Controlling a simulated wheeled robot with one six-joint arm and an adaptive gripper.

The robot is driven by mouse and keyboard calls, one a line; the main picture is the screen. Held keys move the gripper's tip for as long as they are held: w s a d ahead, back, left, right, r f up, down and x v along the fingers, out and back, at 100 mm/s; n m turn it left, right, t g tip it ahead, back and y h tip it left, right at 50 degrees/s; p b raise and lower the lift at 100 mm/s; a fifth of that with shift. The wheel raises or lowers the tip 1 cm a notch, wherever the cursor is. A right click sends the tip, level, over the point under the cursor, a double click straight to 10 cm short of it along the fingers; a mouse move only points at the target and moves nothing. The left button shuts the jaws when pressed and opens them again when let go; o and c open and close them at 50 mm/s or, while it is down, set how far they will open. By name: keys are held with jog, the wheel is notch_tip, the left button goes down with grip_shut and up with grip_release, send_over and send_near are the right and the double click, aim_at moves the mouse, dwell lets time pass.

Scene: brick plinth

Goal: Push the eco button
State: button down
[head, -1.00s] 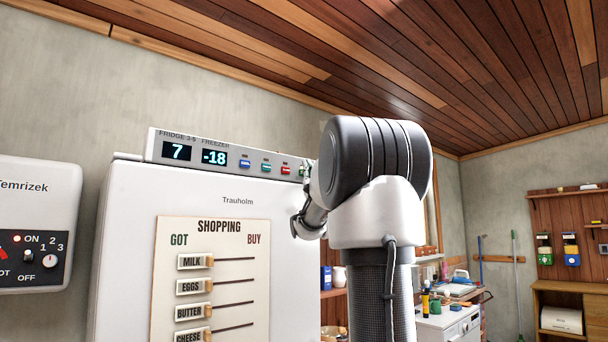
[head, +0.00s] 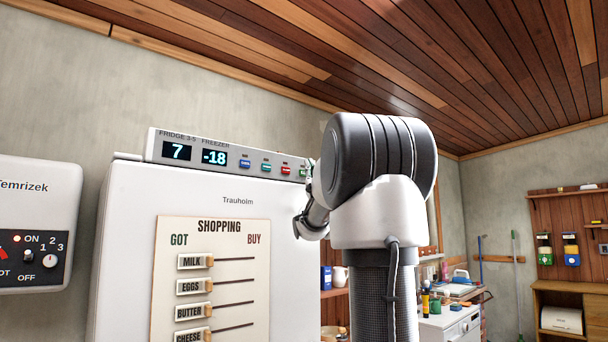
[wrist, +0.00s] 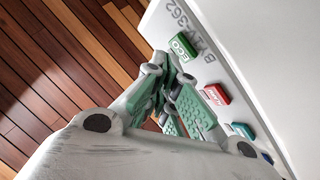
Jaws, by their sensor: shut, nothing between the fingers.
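The eco button (wrist: 183,47) is a green block lettered ECO on the fridge's control strip, near the upper middle of the wrist view. In the head view my arm covers most of that end of the strip. My gripper (wrist: 168,70) is shut and empty, with its green-padded fingers just below and left of the eco button in the wrist view. I cannot tell whether the tips touch it.
A red button (wrist: 216,94), a teal button (wrist: 243,131) and a blue button (head: 244,162) share the strip. Displays read 7 and -18. The white fridge (head: 130,230) carries a shopping board (head: 235,290). A control box (head: 35,220) hangs at left.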

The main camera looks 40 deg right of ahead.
jog(key=s, duration=0.6)
dwell(0.6)
